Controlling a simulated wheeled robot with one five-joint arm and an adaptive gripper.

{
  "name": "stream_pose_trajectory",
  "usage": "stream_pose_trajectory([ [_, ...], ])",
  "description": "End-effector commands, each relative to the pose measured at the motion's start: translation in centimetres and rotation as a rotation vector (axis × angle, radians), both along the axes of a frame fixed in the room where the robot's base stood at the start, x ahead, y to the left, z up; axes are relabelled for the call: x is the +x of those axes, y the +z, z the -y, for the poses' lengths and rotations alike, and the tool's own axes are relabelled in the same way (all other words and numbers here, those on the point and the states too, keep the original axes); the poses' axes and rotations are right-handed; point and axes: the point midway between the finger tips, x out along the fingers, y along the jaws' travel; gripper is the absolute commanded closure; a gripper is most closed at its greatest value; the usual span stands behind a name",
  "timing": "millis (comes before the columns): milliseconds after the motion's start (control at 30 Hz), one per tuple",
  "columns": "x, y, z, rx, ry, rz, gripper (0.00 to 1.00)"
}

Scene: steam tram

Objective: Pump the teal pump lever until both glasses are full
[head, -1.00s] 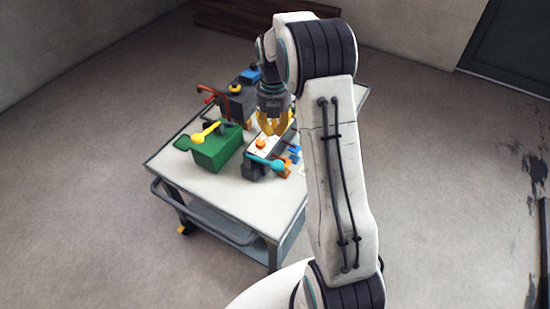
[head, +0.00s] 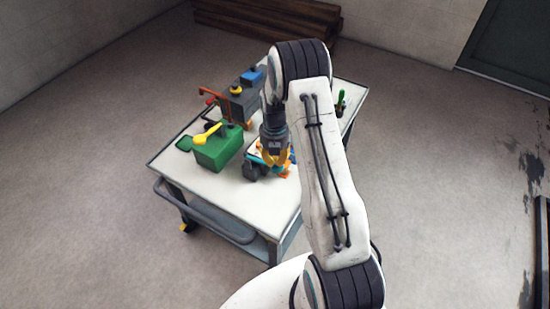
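My gripper (head: 275,160), with yellow fingers, is low over the small pump unit at the middle of the cart top. Its fingers overlap the unit in this view, and I cannot tell whether they touch it or how far apart they are. The unit shows a dark base (head: 250,173) and orange parts at its right. Only a little teal of the pump lever (head: 264,160) shows beside the fingers; the rest is hidden. I cannot make out the two glasses or their level.
A green box (head: 217,150) with a yellow lever (head: 207,134) stands left of the unit. Behind is a dark box (head: 240,105) with a red-brown bent handle. A green item (head: 341,103) stands at the cart's right. The cart's front left top (head: 190,180) is clear.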

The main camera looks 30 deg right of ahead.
Motion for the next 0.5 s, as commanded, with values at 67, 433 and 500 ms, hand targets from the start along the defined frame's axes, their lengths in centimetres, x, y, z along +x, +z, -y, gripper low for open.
stream_pose_trajectory([
  [67,-0.02,-0.09,0.00,0.000,0.000,0.000,1.00],
  [433,-0.01,-0.27,0.01,0.000,0.000,0.000,1.00],
  [500,-0.03,-0.61,0.06,0.000,0.000,0.001,1.00],
])
